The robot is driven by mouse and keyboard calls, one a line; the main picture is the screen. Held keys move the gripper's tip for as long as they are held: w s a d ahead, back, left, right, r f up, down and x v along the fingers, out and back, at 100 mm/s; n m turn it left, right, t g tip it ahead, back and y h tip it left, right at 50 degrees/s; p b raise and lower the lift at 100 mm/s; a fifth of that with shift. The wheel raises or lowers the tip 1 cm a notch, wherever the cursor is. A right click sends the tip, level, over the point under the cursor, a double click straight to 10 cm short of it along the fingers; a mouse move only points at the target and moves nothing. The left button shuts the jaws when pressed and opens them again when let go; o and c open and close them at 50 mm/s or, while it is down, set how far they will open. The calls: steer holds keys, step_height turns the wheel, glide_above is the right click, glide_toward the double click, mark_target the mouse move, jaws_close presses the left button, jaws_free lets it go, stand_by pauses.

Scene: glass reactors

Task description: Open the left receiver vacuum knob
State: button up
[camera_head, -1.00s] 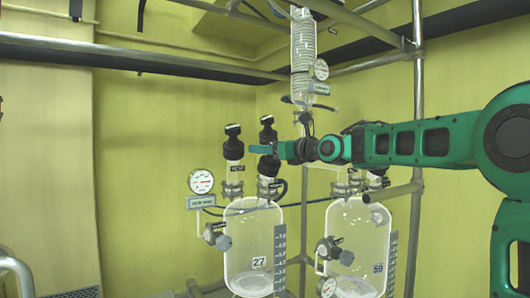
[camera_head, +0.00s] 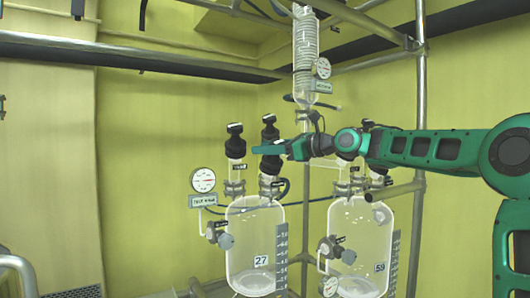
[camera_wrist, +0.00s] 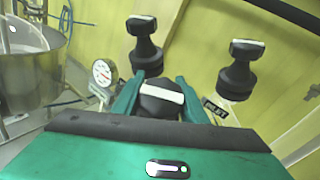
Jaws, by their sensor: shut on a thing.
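The left glass receiver (camera_head: 252,235), marked 27, carries several black valve knobs above its neck. My gripper (camera_head: 262,149) is at the front, lower black knob (camera_head: 270,164) over this receiver. In the wrist view my gripper's two green fingers (camera_wrist: 152,92) lie on either side of that knob's black body and white bar (camera_wrist: 161,95), shut on it. A second black knob (camera_head: 235,146) stands to the left, and a third (camera_head: 269,131) rises just behind and above my fingers.
A round gauge (camera_head: 203,180) stands left of the receiver. The right receiver (camera_head: 359,235), marked 59, is beside it, below my arm. A coiled condenser (camera_head: 304,50) hangs above. Metal pipes (camera_head: 419,120) frame the right side. The wrist view shows a steel vessel (camera_wrist: 30,65) at left.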

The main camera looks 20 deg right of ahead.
steer(key=n+g, duration=0.1)
steer(key=n+g+y, duration=0.1)
steer(key=n, duration=0.1)
steer(key=n+g, duration=0.1)
steer(key=g, duration=0.1)
steer(key=shift+s+a+y, duration=0.2)
steer(key=shift+s+y, duration=0.15)
steer(key=shift+y, duration=0.05)
steer(key=shift+s+a+f+n+g, duration=0.1)
steer(key=shift+s+n+g, duration=0.1)
steer(key=shift+n+g, duration=0.7)
steer(key=shift+s+f+n+g, duration=0.1)
steer(key=shift+s+n+g, duration=0.1)
steer(key=shift+n+g, duration=0.7)
steer(key=shift+r, duration=0.1)
steer(key=o, duration=1.1)
steer(key=shift+s, duration=0.1)
steer(key=shift+c, duration=0.2)
